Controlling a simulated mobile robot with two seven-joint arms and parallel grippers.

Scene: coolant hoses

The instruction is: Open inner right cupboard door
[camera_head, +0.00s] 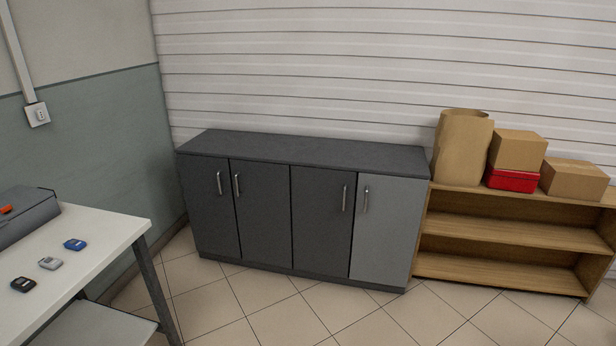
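The low grey cupboard (300,152) stands against the slatted wall, with its doors facing me. It has two pairs of doors side by side, and all look shut. The inner right door (321,225) is dark grey, third from the left, with a vertical silver handle (345,198) near its right edge. The outer right door (386,235) beside it is lighter grey, with its handle (365,200) near its left edge. The inner left door (263,215) and outer left door (207,208) are dark grey. Neither of my grippers is in view.
A white table (105,232) with small devices (50,263) and a grey case (30,215) stands at the left front. A wooden shelf (510,233) adjoins the cupboard's right, carrying a paper bag (461,150), boxes (518,150) and a red box (511,180). Tiled floor (300,318) before the cupboard is clear.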

